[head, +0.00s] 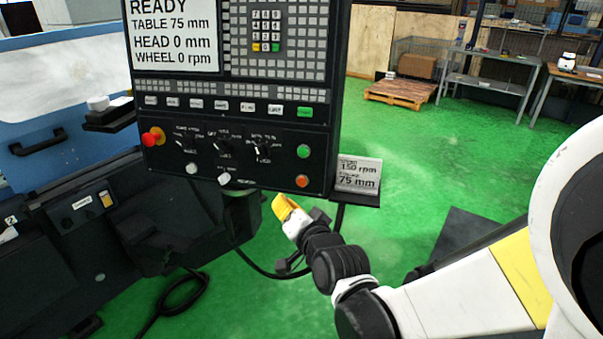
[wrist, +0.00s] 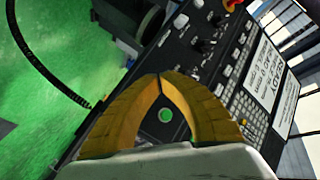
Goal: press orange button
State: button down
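The orange button (head: 302,181) is a small round button at the lower right corner of the black control panel (head: 325,100). A green round button (head: 304,151) sits just above it. My gripper (head: 281,202) has yellow fingers and is in front of the panel's lower edge, a little left of and below the orange button in the head view. In the wrist view, the fingertips (wrist: 164,75) meet, with nothing visible held. The green button (wrist: 166,115) shows through the gap between the fingers. The orange button does not show there, probably hidden behind a finger.
A red emergency stop (head: 152,139), knobs and white buttons (head: 192,168) share the panel. A small sign (head: 358,174) stands on a ledge at its right. A cable (head: 270,272) hangs below. Green floor (head: 430,160) is open to the right.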

jog(key=shift+w, duration=0.1)
jog(key=b, duration=0.1)
send_near(290, 179)
jog(key=shift+a+x, duration=0.2)
jog(key=shift+x, duration=1)
jog(key=shift+a+x, duration=0.2)
jog(key=shift+x, duration=1)
jog(key=shift+w+d+f+b, duration=0.1)
jog(key=shift+w+b, duration=0.1)
jog(key=shift+b, duration=0.15)
jog(key=shift+w+d+f, duration=0.1)
jog(key=shift+w, duration=0.3)
dwell(0.5)
jog(key=shift+s, duration=0.85)
jog(key=shift+a, duration=0.25)
